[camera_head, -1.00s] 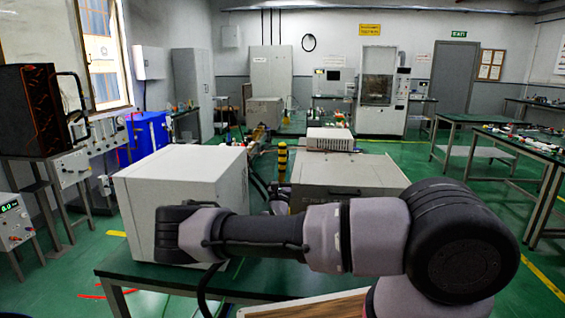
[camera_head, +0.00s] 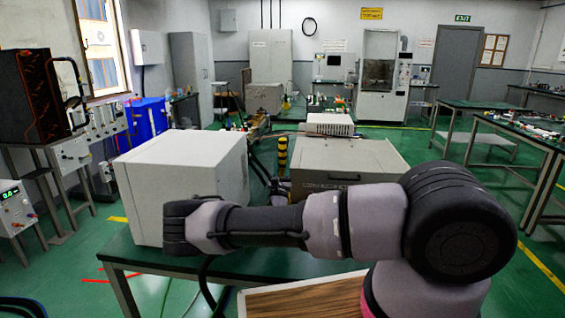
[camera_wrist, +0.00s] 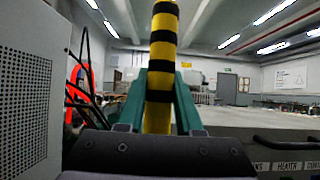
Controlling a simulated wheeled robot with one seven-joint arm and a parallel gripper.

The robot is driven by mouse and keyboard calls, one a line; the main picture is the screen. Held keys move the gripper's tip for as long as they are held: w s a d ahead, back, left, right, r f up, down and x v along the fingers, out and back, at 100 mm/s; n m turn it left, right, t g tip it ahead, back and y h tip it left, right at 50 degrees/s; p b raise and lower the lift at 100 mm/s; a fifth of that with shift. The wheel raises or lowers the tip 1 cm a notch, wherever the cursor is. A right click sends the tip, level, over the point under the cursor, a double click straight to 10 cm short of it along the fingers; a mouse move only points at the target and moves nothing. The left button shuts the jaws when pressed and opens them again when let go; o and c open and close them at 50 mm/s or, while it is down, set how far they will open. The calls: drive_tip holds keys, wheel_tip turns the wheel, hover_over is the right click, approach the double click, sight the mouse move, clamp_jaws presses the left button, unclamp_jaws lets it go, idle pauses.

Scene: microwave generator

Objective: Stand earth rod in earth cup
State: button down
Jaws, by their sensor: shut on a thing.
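The earth rod, a yellow pole with black bands, stands upright between the teal fingers of my gripper (camera_wrist: 158,100) in the wrist view (camera_wrist: 163,58). The gripper is shut on it. The rod's top runs out of the frame, and its lower end is hidden behind the gripper body. In the head view a short upright stretch of a yellow-and-black pole (camera_head: 282,154) shows in the gap between two boxes. My gripper is hidden there behind the boxes and my arm. I cannot make out the earth cup in either view.
A white cabinet (camera_head: 190,180) stands left of the gap; its perforated side (camera_wrist: 22,110) is close to my gripper. A grey-brown box (camera_head: 345,163) is on the right. Dark cables run beside the rod. The green bench top (camera_head: 145,258) is bare at its front left.

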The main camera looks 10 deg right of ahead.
drive_tip(key=shift+f, duration=0.45)
idle(0.3)
drive_tip(key=c, duration=0.5)
unclamp_jaws()
drive_tip(key=v, duration=0.7)
drive_tip(key=shift+s+a+f, duration=0.1)
drive_tip(key=shift+s+f, duration=0.05)
drive_tip(key=shift+s, duration=0.1)
